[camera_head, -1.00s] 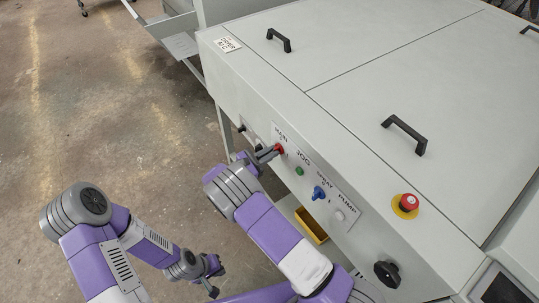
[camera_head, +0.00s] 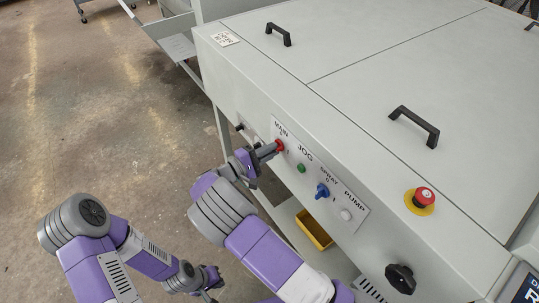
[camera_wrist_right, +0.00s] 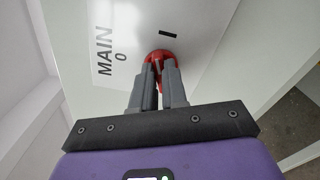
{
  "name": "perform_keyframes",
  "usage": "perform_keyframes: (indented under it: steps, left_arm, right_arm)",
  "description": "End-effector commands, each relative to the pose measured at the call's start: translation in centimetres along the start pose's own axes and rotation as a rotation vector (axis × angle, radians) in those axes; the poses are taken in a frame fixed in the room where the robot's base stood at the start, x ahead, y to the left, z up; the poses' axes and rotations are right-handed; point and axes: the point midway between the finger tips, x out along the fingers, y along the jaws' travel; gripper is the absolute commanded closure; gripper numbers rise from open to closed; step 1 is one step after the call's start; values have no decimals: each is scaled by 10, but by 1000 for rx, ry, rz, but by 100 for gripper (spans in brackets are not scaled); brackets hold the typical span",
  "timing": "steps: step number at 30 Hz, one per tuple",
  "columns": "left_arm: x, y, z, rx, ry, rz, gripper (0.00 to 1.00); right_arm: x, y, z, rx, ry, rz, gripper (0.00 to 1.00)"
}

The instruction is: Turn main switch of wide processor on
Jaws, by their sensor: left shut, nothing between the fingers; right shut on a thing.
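The red main switch (camera_head: 280,146) sits on the front panel of the wide processor (camera_head: 385,60), beside the MAIN label. My right gripper (camera_head: 270,150) is shut on it. In the right wrist view, the red knob (camera_wrist_right: 161,55) shows between and around the fingertips of the right gripper (camera_wrist_right: 157,72). The label "MAIN 0" is left of it and a black mark is above it. The fingers hide much of the knob's handle. My left gripper (camera_head: 208,288) is low at the bottom of the head view, shut and away from the panel.
Right of the switch are a green jog button (camera_head: 301,168), a blue spray switch (camera_head: 322,190) and a white pump button (camera_head: 346,214). A red emergency stop (camera_head: 424,195), a black knob (camera_head: 400,278) and a lit screen (camera_head: 524,290) are further right. A yellow bin (camera_head: 314,229) is below.

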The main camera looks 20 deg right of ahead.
Motion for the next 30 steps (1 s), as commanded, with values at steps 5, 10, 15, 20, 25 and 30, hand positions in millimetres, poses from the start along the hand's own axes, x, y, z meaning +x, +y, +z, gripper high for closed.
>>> perform_keyframes:
  steps: [5, 10, 15, 20, 25, 30]
  left_arm:
    - [16, -6, -1, 0, 0, 0, 100]
    - [27, -10, -1, 0, 0, 0, 100]
    - [34, -13, -2, 0, 0, 0, 100]
    - [37, -14, -2, 0, 0, 0, 100]
    - [39, -14, -2, 0, 0, 0, 100]
    - [39, -14, -2, 0, 0, 0, 100]
  right_arm:
    - [-1, -4, -2, 154, 1, -1, 100]
    - [0, -4, -1, 274, 1, -1, 100]
    - [-1, -4, -1, 360, 1, -1, 100]
    - [0, -3, -1, 411, 1, -1, 100]
    - [0, -3, -1, 434, 0, -1, 100]
    - [0, -2, -1, 441, 0, -1, 100]
